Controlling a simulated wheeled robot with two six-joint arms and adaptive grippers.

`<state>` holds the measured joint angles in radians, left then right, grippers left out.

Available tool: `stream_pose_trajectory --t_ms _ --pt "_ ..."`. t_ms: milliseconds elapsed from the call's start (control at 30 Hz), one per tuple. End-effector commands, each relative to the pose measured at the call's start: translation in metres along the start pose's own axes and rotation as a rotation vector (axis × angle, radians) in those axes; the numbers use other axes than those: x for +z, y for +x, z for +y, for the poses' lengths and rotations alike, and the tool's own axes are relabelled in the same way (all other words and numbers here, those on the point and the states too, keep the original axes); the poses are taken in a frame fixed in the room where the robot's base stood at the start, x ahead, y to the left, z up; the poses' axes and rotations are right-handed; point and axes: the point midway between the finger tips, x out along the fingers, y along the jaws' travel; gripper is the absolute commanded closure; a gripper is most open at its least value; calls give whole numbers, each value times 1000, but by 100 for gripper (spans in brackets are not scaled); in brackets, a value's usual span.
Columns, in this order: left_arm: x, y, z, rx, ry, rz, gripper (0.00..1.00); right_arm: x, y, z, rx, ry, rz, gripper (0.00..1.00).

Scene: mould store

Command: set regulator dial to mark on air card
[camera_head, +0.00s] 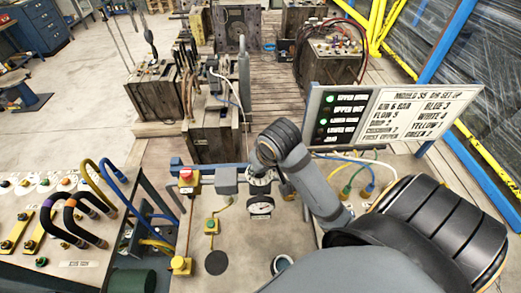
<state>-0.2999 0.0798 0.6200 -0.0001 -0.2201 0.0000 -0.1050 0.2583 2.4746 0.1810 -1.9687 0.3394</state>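The regulator's round pressure gauge (260,205) has a white face and stands on the grey bench panel. Its needle and numbers are too small to read. A pale fitting sits just above it, partly hidden by my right arm, and I cannot make out the dial there. The air card (425,115) is a white board at the right, headed MOULD 35, with a line that seems to read AIR 6 BAR. My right arm comes in from the lower right and its far end is over the regulator. Its fingers cannot be made out. My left gripper is not in view.
A lamp panel (334,116) with lit green lamps adjoins the card. A yellow box with a red button (186,178) stands left of the regulator. Coloured hoses (80,215) arch over the left bench. Wooden crates with moulds (215,125) stand behind.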

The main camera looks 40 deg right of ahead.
Motion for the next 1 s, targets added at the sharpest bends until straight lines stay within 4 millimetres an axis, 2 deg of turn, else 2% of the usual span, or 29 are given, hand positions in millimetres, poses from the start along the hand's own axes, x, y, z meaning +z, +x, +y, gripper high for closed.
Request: stream_pose_trajectory --t_ms 133,167,300,667,1000 --pt "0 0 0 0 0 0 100 0 1 0 0 0 -2 99" --pt "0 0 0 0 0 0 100 0 1 0 0 0 -2 64" --pt "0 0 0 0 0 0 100 0 0 0 0 0 -1 45" --pt "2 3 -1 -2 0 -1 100 0 1 0 -2 -8 1 44" --pt "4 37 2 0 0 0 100 1 5 4 -52 -159 3 44"
